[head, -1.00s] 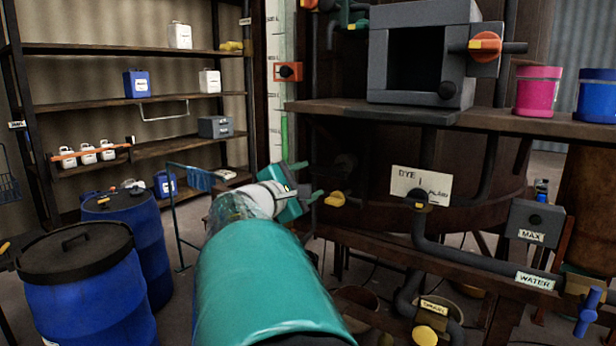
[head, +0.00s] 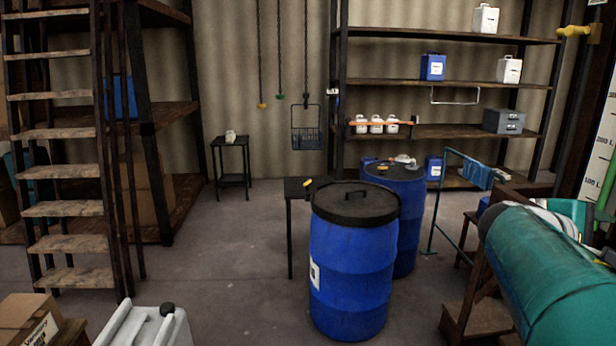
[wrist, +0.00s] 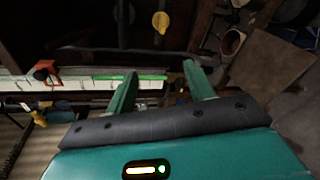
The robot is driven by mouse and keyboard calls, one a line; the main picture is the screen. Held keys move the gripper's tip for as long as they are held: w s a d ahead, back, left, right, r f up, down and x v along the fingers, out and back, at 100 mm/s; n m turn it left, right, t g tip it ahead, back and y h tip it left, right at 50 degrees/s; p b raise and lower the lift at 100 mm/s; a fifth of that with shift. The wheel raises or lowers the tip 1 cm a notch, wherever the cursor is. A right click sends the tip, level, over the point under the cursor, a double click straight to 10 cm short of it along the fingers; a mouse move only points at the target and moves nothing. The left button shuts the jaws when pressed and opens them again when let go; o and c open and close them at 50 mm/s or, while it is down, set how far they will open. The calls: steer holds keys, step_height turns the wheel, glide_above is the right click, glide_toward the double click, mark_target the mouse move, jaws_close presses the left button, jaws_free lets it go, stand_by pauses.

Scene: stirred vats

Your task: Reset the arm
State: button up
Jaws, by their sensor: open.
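My gripper (wrist: 158,88) shows in the wrist view with its two green fingers apart and nothing between them. Beyond the fingers are a white graduated scale with a green strip (wrist: 140,77), an orange-red fitting (wrist: 46,72) and a yellow knob (wrist: 160,21). In the head view my teal arm reaches in from the lower right, and the fingers are mostly cut off at the right edge. The white scale (head: 598,150) stands behind the arm there.
Blue drums (head: 352,262) with dark lids stand mid-floor. A teal rail (head: 436,205) with a blue cloth is left of my arm. Shelves (head: 440,83) hold several jugs. A wooden ladder (head: 62,172) stands at left, boxes (head: 28,322) at lower left.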

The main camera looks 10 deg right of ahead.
steer(key=a+f+m+t+y, duration=0.1)
steer(key=a+f+y, duration=0.4)
steer(key=a, duration=0.8)
steer(key=a+f+m+t+y, duration=0.1)
steer(key=a+f+t+y, duration=0.2)
steer(key=a, duration=1.1)
steer(key=w+a+f+m+t+y, duration=0.1)
steer(key=a+f+t+y, duration=0.1)
steer(key=a+f+y, duration=0.5)
steer(key=a+f, duration=0.3)
steer(key=a, duration=0.4)
steer(key=shift+f+t+y, duration=0.2)
steer(key=shift+t+y, duration=0.1)
steer(key=shift+d, duration=0.1)
steer(key=c, duration=0.4)
steer(key=shift+o, duration=0.2)
steer(key=shift+d+m, duration=0.25)
steer(key=shift+m, duration=0.05)
